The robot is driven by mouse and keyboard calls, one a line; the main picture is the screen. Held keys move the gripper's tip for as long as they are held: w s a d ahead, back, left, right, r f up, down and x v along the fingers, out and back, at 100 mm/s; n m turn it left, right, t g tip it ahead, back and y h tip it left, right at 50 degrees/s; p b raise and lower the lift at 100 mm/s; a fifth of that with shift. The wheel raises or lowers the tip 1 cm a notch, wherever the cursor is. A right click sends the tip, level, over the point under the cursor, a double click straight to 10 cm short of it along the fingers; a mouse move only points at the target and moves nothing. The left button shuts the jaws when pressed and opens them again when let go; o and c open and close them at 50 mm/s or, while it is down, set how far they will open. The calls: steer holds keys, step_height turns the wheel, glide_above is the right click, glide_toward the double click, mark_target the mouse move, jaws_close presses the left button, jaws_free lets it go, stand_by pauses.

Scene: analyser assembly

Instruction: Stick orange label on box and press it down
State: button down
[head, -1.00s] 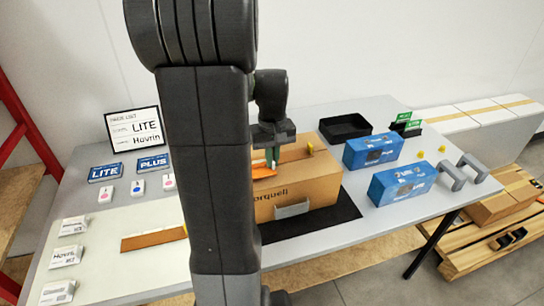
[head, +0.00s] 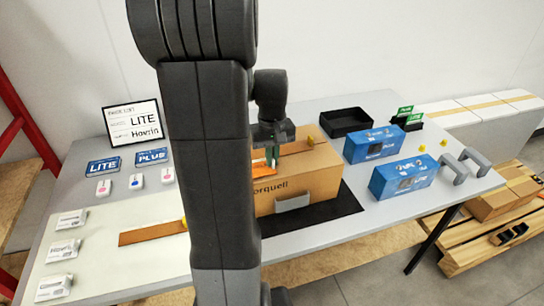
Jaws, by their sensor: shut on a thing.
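The cardboard box (head: 318,178) stands closed on a black mat (head: 335,208) in the middle of the table, with "orquell" print and a pale grey patch on its front. My gripper (head: 271,160) is over the left part of the box top, pointing down. It is shut on the orange label (head: 264,171), which is at the box top near its front left edge. My arm hides the left side of the box and part of the label. I cannot tell whether the label touches the box.
Two blue boxes (head: 404,178) and a black tray (head: 344,121) stand right of the cardboard box. Grey handle-like parts (head: 468,166) lie at the right edge. A framed sign (head: 132,123), small cards and a brown strip (head: 150,233) are at left.

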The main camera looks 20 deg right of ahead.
steer(key=shift+f, duration=0.2)
stand_by(0.6)
steer(key=c, duration=1.5)
jaws_free()
steer(key=shift+r+p, duration=2.85)
steer(key=shift+r, duration=0.7)
steer(key=shift+c, duration=0.5)
